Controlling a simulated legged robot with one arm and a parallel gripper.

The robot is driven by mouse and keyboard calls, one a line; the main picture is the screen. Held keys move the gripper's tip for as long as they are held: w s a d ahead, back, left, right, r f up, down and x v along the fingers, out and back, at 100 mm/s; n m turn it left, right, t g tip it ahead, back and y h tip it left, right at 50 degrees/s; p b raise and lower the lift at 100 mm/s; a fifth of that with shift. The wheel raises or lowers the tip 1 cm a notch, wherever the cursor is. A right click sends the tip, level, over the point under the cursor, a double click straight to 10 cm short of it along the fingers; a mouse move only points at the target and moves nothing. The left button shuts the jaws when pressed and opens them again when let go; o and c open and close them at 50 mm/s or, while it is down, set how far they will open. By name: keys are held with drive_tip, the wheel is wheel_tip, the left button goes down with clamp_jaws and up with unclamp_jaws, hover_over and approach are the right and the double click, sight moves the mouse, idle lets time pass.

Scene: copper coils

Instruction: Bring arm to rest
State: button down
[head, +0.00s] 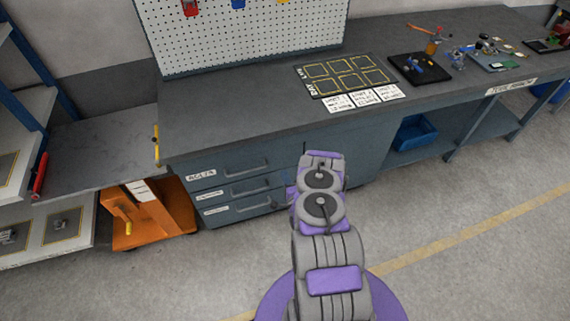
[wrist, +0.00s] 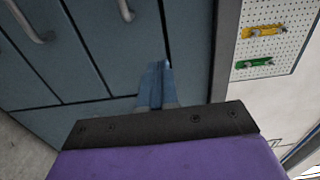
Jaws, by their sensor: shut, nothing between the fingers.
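My arm (head: 322,205), purple and grey, reaches forward from the bottom of the head view toward the drawer front of the workbench (head: 225,125). Its far end covers part of the bench front, and the gripper fingers cannot be made out there. In the wrist view my gripper (wrist: 156,72) shows as shut blue-grey fingers with nothing held. Behind the fingers is the blue drawer front (wrist: 95,45); whether they touch it cannot be told.
A black mat with yellow squares (head: 345,75) and a dark tray (head: 420,68) lie on the bench. An orange pallet jack (head: 150,215) stands left, beside shelving. A blue bin (head: 415,133) sits under the bench. Open floor (head: 470,230) lies to the right.

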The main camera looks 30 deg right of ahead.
drive_tip(key=w+a+r+n+g+y, duration=0.4)
drive_tip(key=w+r+n, duration=0.3)
drive_tip(key=w+r, duration=0.3)
drive_tip(key=s+a+r+n+g, duration=0.2)
drive_tip(key=a+r+n+g, duration=0.15)
drive_tip(key=r, duration=0.25)
drive_tip(key=s+a+r+n+g, duration=0.2)
drive_tip(key=a+r, duration=0.2)
drive_tip(key=r, duration=0.3)
drive_tip(key=s+a+r+n+g, duration=0.2)
drive_tip(key=s+a+r, duration=0.2)
drive_tip(key=s+r, duration=0.3)
drive_tip(key=s+a+r+n+g, duration=0.25)
drive_tip(key=s+r, duration=0.25)
drive_tip(key=s, duration=0.4)
drive_tip(key=s+a+r+n+g, duration=0.1)
drive_tip(key=s+a+r, duration=0.1)
drive_tip(key=s, duration=0.7)
drive_tip(key=s+a+r+n+g, duration=0.1)
drive_tip(key=s+r, duration=0.3)
drive_tip(key=s, duration=0.5)
drive_tip(key=s+a+r+n+g+y, duration=0.1)
drive_tip(key=s+a+r+n+g, duration=0.1)
drive_tip(key=s, duration=0.6)
drive_tip(key=shift+s+a+r+g, duration=0.4)
drive_tip(key=shift+a+r+g, duration=0.2)
drive_tip(key=shift+a+r, duration=0.1)
